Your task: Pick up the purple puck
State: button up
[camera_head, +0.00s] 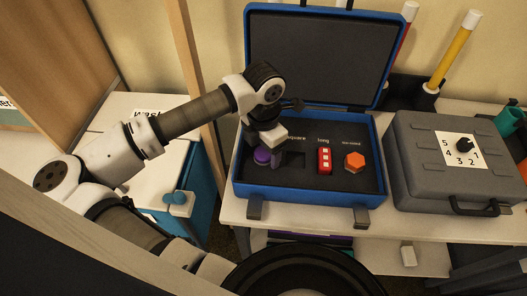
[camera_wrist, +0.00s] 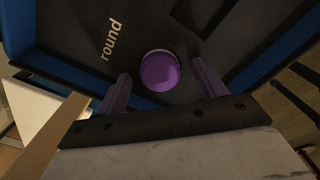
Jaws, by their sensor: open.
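The purple puck (camera_wrist: 159,72) is round and sits in the foam of the open blue case, near the word "round", in the wrist view. In the head view the purple puck (camera_head: 262,156) shows at the left of the case, partly hidden by my gripper. My gripper (camera_wrist: 163,88) is open, with one finger on each side of the puck in the wrist view. In the head view my gripper (camera_head: 264,146) is above the left part of the case. I cannot tell whether the fingers touch the puck.
The blue case (camera_head: 308,190) stands open on a white table, its lid raised behind. A red block (camera_head: 325,161) and an orange hexagon (camera_head: 354,162) sit to the right in its foam. A grey case (camera_head: 420,180) with a dial stands to the right. A wooden post (camera_head: 195,75) rises at the left.

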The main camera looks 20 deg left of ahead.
jog(key=c, duration=1.1)
